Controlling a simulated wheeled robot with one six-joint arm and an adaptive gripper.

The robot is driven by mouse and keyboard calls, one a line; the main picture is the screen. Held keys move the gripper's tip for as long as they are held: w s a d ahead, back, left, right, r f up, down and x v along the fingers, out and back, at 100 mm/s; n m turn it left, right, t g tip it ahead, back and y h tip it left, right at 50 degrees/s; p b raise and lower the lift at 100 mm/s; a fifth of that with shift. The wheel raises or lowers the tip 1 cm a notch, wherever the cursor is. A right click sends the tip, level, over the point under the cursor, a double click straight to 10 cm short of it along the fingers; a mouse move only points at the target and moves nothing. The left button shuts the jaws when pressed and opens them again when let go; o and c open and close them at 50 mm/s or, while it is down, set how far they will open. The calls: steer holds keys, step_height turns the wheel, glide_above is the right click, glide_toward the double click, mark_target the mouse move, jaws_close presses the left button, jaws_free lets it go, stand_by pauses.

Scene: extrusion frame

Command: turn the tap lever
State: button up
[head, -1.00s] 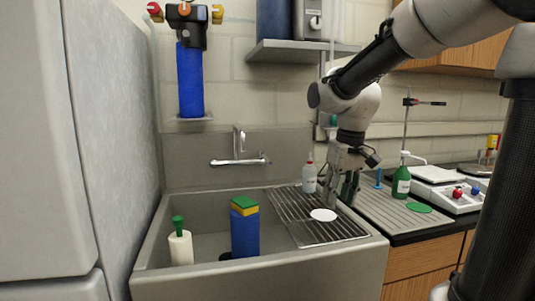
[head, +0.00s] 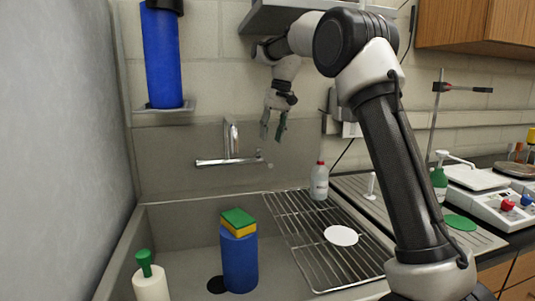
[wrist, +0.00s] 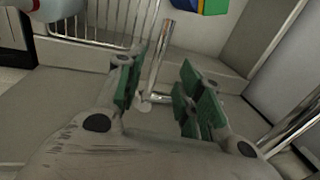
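The chrome tap (head: 230,155) is on the grey splashback behind the sink, with an upright spout and a horizontal bar. A small lever end (head: 262,156) shows at the bar's right. My gripper (head: 273,128) hangs above and slightly right of that end, green-padded fingers pointing down. In the wrist view my gripper (wrist: 160,90) is open, its fingers apart. A chrome rod with a rounded end (wrist: 146,103) appears between the fingers, beyond them; I cannot tell whether it is the lever. Another chrome tube (wrist: 290,125) crosses the lower right. No contact is visible.
The sink (head: 180,225) holds a blue cylinder (head: 239,262) with a sponge (head: 238,221) on top. A shelf (head: 290,14) is above my wrist. A blue filter (head: 162,60) hangs left.

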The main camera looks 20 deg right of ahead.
mark_target(267, 158)
steer(key=f, duration=0.2)
steer(key=a+f, duration=0.1)
steer(key=f, duration=0.4)
steer(key=shift+a+f, duration=0.1)
steer(key=shift+a, duration=0.05)
jaws_close()
